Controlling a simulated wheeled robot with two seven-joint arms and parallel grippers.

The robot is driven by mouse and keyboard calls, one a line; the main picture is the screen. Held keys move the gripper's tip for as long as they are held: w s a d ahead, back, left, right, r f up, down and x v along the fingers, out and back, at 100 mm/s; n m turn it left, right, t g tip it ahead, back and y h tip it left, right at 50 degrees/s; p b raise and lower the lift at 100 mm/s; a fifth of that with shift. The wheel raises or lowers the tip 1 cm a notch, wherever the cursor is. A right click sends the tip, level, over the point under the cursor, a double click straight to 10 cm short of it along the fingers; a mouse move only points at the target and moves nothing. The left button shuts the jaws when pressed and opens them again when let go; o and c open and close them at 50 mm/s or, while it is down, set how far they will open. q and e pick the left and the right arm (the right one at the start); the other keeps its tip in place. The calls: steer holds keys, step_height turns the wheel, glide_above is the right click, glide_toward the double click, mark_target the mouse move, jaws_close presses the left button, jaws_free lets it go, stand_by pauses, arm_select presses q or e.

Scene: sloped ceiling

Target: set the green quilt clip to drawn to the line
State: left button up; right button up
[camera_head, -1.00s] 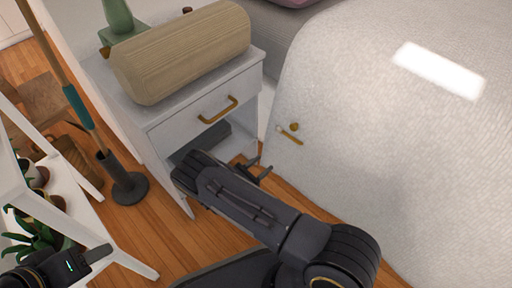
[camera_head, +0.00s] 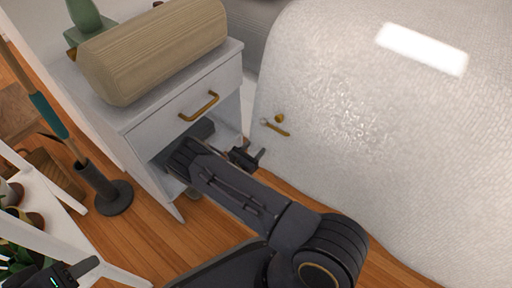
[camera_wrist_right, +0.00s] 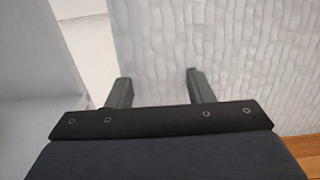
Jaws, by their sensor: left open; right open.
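I cannot make out a green clip on the white quilt (camera_head: 400,150). A small brass-coloured knob (camera_head: 280,118) and a thin brass bar with a pale round end (camera_head: 274,127) show on the quilt's side facing the nightstand. My right gripper (camera_head: 250,157) is open and empty, just below and left of this hardware, and apart from it. In the right wrist view its two fingers (camera_wrist_right: 160,88) are spread before the quilt, with nothing between them. My left gripper (camera_head: 82,268) is at the lower left, far from the quilt.
A white nightstand (camera_head: 150,140) with a brass handle stands left of the quilt, carrying a beige ribbed bolster (camera_head: 150,50) and a green vase (camera_head: 85,15). A dark holder (camera_head: 105,190) with a pole stands on the wooden floor. A white plant shelf is at lower left.

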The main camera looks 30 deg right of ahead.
steer(key=shift+c, duration=0.4)
jaws_close()
steer(key=s+d+p, duration=0.2)
steer(key=s, duration=0.5)
steer(key=shift+d+p, duration=0.4)
steer(key=shift+o, duration=0.4)
jaws_free()
steer(key=p+v, duration=0.2)
steer(key=v, duration=0.5)
steer(key=shift+s+a, duration=0.15)
steer(key=shift+a, duration=0.2)
